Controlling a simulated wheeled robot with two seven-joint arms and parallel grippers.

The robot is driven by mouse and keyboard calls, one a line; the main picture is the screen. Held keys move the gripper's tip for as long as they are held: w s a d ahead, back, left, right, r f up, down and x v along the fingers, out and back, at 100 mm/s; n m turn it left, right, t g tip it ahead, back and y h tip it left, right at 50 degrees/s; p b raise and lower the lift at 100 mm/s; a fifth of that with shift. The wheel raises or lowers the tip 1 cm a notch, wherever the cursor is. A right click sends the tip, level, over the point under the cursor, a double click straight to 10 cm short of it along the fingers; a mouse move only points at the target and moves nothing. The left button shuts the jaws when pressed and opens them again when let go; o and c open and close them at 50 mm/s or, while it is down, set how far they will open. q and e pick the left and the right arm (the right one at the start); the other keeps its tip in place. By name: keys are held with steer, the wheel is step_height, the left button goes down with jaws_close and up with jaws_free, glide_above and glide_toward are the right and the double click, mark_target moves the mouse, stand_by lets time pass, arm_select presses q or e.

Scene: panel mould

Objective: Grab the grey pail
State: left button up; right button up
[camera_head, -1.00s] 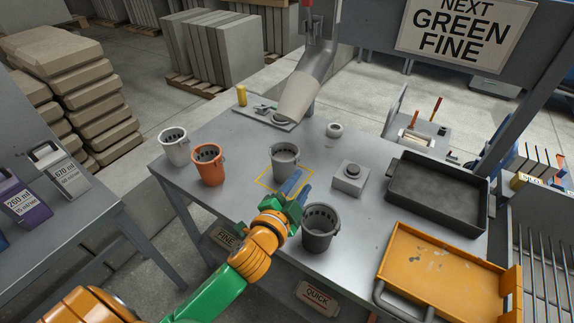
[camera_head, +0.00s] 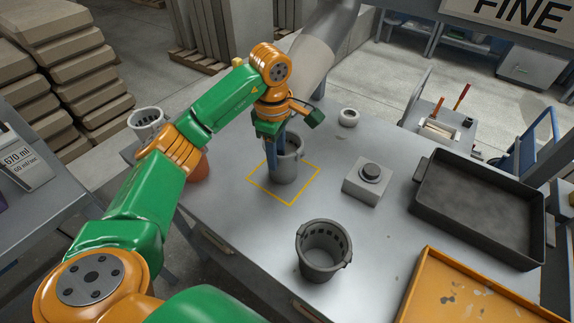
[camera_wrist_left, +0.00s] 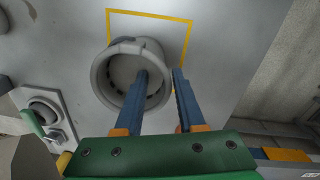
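A grey pail (camera_head: 287,163) stands upright inside a yellow outlined square (camera_head: 262,187) on the metal table; in the left wrist view its round mouth (camera_wrist_left: 122,75) faces the camera. My left gripper (camera_head: 276,150) is at the pail's near left rim, pointing down. In the left wrist view the gripper (camera_wrist_left: 160,73) is open, its blue fingers apart. One finger overlaps the pail's mouth and the other is outside, with the pail's wall between them. Whether either finger touches the wall is unclear. My right gripper is not in view.
A darker grey pail (camera_head: 323,250) stands nearer the front. A white pail (camera_head: 147,122) and a mostly hidden orange pail (camera_head: 199,168) are left. A button box (camera_head: 366,182), a black tray (camera_head: 478,208) and an orange tray (camera_head: 470,290) are right.

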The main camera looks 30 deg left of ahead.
mark_target(280, 182)
arm_select(q)
steer(key=shift+s+d+f, duration=0.2)
steer(key=shift+d+f, duration=0.1)
steer(key=shift+f, duration=0.15)
steer(key=shift+s+d+f+p, duration=0.1)
steer(key=shift+d+f+p, duration=0.05)
steer(key=shift+f+p, duration=0.25)
steer(key=f, duration=0.3)
steer(key=f+p, duration=0.1)
steer(key=shift+w+f, duration=0.3)
steer(key=shift+f, duration=0.05)
steer(key=shift+a+f, duration=0.2)
steer(key=shift+f, duration=0.25)
steer(key=shift+d+r, duration=0.1)
steer(key=c, duration=0.3)
jaws_close()
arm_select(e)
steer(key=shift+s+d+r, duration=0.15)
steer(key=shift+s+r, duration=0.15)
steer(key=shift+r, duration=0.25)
